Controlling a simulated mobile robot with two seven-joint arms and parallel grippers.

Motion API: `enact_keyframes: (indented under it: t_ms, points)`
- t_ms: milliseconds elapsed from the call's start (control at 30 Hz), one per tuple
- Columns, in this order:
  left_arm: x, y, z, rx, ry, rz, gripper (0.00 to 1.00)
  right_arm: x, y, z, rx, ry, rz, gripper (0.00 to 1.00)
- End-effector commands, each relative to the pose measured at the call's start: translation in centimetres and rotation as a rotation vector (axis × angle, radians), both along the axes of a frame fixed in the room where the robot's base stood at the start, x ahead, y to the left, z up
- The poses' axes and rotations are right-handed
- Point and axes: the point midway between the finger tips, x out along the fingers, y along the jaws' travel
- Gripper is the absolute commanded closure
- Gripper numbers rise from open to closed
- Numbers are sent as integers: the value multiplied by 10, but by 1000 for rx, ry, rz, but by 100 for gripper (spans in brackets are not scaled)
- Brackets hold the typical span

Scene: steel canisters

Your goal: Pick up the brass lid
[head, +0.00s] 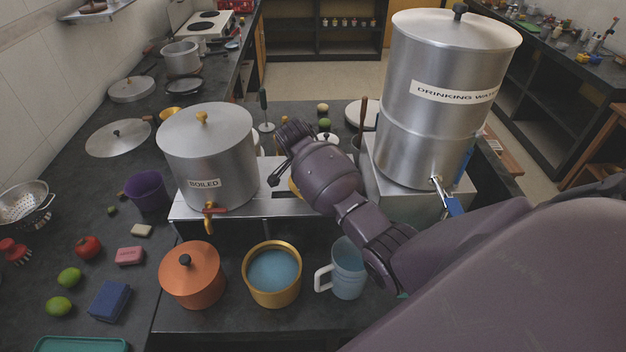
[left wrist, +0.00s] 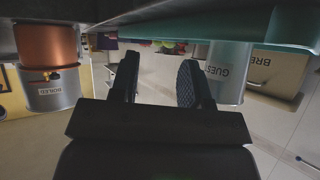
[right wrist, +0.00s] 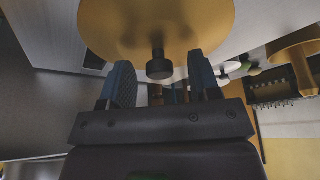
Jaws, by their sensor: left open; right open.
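The brass lid (right wrist: 150,25) fills the top of the right wrist view, with its dark knob (right wrist: 159,68) pointing toward me. In the head view only a small golden part (head: 294,187) shows on the metal stand behind my right arm, probably the same lid. My right gripper (head: 277,155) is open. In the right wrist view its fingertips (right wrist: 160,82) stand on either side of the knob, with gaps on both sides; I cannot tell how deep the knob sits between them. My left gripper (left wrist: 158,68) is open and empty, and is outside the head view.
The BOILED canister (head: 208,155) stands left of my right gripper, and the DRINKING WATER canister (head: 440,110) stands to its right. In front are a lidded copper pot (head: 193,280), an open brass pot (head: 272,298) of blue liquid and a jug (head: 348,270). The counter is crowded.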

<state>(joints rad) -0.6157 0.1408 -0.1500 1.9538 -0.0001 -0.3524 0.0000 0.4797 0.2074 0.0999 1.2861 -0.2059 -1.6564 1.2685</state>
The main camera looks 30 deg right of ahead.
Motion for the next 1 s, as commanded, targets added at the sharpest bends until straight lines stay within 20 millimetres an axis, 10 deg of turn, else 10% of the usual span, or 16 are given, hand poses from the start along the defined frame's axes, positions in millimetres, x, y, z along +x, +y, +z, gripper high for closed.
enact_keyframes:
  t_ms: [133,467,1000]
  points:
    - [-1,0,-1,0,1,0,57,0,0,0,0,0,0,46]
    - [-1,0,-1,0,2,0,57,0,0,0,0,1,0,97]
    - [-1,0,-3,0,0,1,57,0,0,34,-1,-4,-2,98]
